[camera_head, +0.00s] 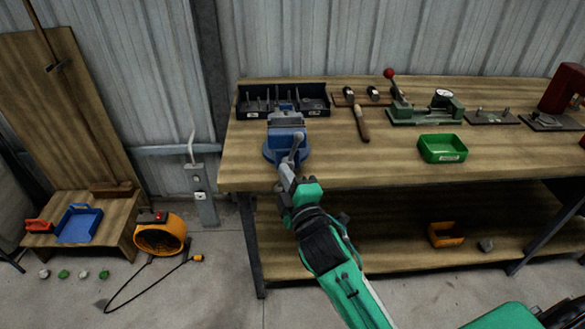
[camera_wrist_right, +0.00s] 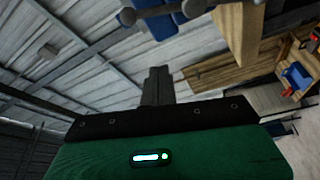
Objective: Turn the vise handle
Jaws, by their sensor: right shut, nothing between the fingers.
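The blue vise (camera_head: 284,127) is fixed at the front left corner of the workbench. Its grey handle (camera_head: 297,143) slants across the front of the vise in the head view. In the right wrist view, a grey handle bar (camera_wrist_right: 194,8) with a rounded end crosses the blue vise (camera_wrist_right: 161,24) at the top edge. My right gripper (camera_head: 285,172) is just in front of and below the handle, with its fingers together and empty. In the wrist view its fingers (camera_wrist_right: 157,80) point up toward the vise, with a visible gap. My left gripper is not in view.
The wooden workbench (camera_head: 385,165) carries a black tool tray (camera_head: 315,98) behind the vise, a hammer (camera_head: 358,121), a green press (camera_head: 425,115) and a green bin (camera_head: 443,148). An orange blower (camera_head: 160,234) stands on the floor at left.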

